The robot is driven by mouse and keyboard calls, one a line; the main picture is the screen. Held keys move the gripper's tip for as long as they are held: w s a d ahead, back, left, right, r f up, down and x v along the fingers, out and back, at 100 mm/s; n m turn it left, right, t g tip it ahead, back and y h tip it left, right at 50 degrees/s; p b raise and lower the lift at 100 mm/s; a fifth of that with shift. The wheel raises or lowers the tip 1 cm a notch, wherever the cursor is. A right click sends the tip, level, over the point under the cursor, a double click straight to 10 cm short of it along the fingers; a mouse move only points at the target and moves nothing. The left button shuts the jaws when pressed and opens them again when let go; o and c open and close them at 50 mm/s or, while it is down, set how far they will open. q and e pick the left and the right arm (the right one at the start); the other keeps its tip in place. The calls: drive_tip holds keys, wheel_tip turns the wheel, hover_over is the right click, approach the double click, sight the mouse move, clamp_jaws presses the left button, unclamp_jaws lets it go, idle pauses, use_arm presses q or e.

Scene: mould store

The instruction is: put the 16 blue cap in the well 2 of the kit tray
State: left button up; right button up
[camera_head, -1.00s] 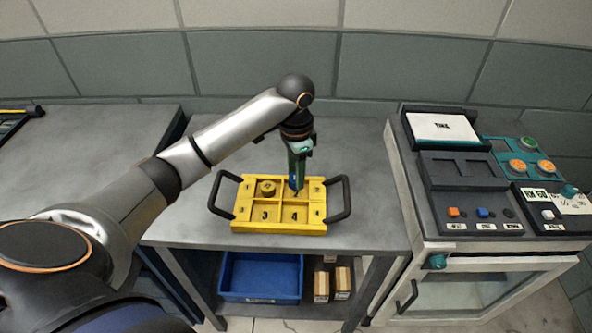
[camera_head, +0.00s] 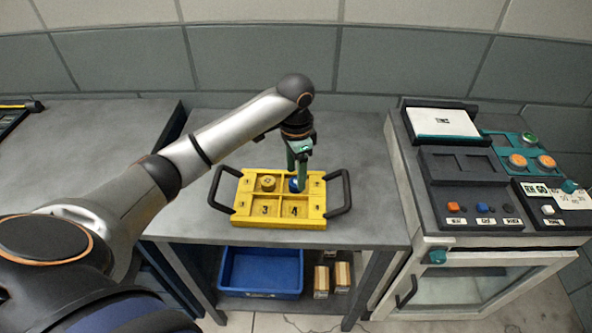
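The yellow kit tray (camera_head: 240,222) sits on the grey table, with black handles on both sides and numbered wells. The blue cap (camera_head: 296,186) is in the back right well, beside the label 2. My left gripper (camera_head: 299,172) is directly above that well, pointing down. Its fingers look parted, with the blue cap showing at and below their tips; they partly hide the cap. A yellow round cap (camera_head: 268,183) is in the back left well. The two front wells, 3 and 4, are empty. My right gripper is not in view.
A machine with buttons and a screen (camera_head: 443,121) stands to the right of the table. A blue bin (camera_head: 261,271) and small boxes (camera_head: 321,280) are on the shelf below. The tabletop around the tray is clear. A tiled wall closes the back.

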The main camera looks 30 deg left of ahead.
use_arm(q)
drive_tip(key=shift+o, duration=0.8)
wheel_tip(320, 180, up, 12)
drive_tip(key=p, duration=0.2)
drive_tip(key=shift+r, duration=0.25)
